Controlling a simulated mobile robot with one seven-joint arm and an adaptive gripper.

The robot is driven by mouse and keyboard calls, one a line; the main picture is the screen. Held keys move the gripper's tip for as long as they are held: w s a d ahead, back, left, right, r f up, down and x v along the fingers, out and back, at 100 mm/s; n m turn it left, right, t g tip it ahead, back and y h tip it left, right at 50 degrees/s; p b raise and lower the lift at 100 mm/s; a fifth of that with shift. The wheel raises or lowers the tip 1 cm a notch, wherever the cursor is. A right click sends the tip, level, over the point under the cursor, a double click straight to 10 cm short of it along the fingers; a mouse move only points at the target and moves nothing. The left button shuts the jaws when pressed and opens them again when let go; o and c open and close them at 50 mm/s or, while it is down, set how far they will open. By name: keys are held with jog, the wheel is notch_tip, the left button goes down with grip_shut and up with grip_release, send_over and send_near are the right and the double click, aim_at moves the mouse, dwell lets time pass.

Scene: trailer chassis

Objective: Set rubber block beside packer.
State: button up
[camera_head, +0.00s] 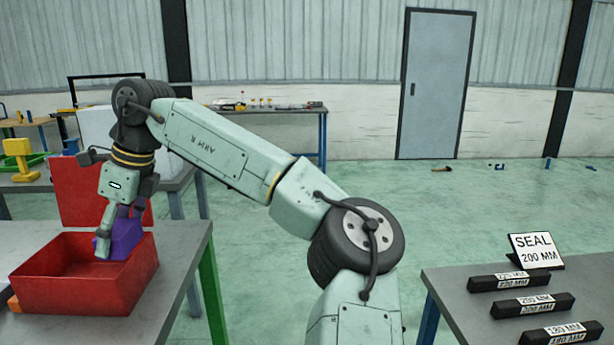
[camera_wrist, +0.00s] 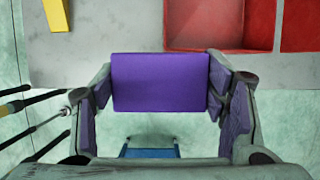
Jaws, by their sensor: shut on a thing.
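My gripper (camera_head: 112,240) is shut on a purple block (camera_head: 126,236), taken here as the rubber block. In the head view the block shows in front of the right part of an open red box (camera_head: 75,300). In the wrist view the block (camera_wrist: 160,82) sits between the purple-padded fingers of my gripper (camera_wrist: 162,90), with the red box (camera_wrist: 208,50) beyond it to the upper right. The block appears held above the table's edge. I cannot tell which thing is the packer. A yellow piece (camera_wrist: 56,13) lies on the grey table, upper left in the wrist view.
The box's red lid (camera_head: 78,190) stands up behind it. The grey table (camera_head: 178,262) has a bare strip right of the box. Another table (camera_head: 440,280) at right holds labelled black bars (camera_head: 531,305) and a SEAL sign (camera_head: 535,252). Open floor lies between them.

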jog(key=shift+s+d, duration=0.25)
jog(key=w+d+f+n+g+b, duration=0.1)
jog(key=w+d+f+n, duration=0.15)
jog(key=d+f, duration=0.65)
jog(key=w+d+f+n+g+h+b, duration=0.15)
jog(key=w+d+f, duration=0.25)
jog(key=f, duration=1)
jog(key=w+d+f+n+y, duration=0.1)
jog(key=w+d+f+n, duration=0.25)
jog(key=d+f, duration=0.55)
jog(key=s+d+f+n+h, duration=0.1)
jog(key=s+d+f+n, duration=0.2)
jog(key=f, duration=0.8)
jog(key=s+d+f+n+g+h+b, duration=0.1)
jog(key=s+d+f+n, duration=0.2)
jog(key=s+f, duration=0.3)
jog(key=s+d+f+n+h, duration=0.2)
jog(key=s+d+f+n, duration=0.2)
jog(key=f, duration=1.2)
jog(key=shift+s+d+f+g+b, duration=0.2)
jog(key=shift+d+f+g+b, duration=0.2)
jog(key=shift+d, duration=0.35)
jog(key=shift+s, duration=0.1)
